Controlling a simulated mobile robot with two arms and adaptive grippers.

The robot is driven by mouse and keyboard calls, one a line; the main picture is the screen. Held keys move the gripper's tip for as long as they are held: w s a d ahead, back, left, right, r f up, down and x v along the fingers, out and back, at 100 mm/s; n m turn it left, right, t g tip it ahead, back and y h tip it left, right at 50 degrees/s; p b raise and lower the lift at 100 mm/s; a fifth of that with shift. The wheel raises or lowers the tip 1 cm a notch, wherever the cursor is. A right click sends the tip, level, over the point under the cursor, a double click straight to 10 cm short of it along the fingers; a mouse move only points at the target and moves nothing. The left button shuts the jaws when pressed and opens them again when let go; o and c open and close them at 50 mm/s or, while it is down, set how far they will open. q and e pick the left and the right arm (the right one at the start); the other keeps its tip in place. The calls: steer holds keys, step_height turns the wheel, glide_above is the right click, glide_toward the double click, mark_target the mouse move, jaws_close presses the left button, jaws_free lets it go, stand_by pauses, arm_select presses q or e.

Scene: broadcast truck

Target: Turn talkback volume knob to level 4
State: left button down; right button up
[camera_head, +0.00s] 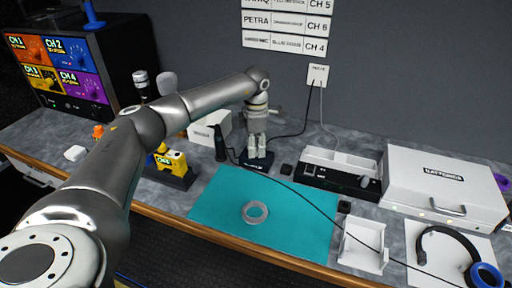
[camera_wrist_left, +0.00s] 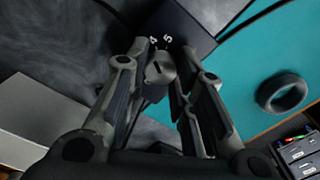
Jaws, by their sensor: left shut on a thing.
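The talkback box is a small black box (camera_head: 257,163) on the grey worktop at the back edge of the teal mat. It also shows in the left wrist view (camera_wrist_left: 190,25). Its round grey volume knob (camera_wrist_left: 160,70) carries a dark line and sits between my fingertips; the digits 4 and 5 are readable beside it. I cannot tell exactly which digit the line points to. My left gripper (camera_head: 256,153) reaches down from above and is shut on the knob, which its fingers hide in the head view. My right gripper is not in view.
A grey ring (camera_head: 255,212) lies on the teal mat (camera_head: 215,200). A black cable crosses the mat. Left stand a black microphone-like item (camera_head: 220,143) and a yellow switch block (camera_head: 172,162). Right are a white case (camera_head: 440,180), an open white tray (camera_head: 362,247) and a headset (camera_head: 455,245).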

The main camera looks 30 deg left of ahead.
arm_select(q)
steer(key=shift+r, duration=0.1)
stand_by(0.3)
steer(key=c, duration=1.2)
jaws_free()
step_height(320, 180, up, 12)
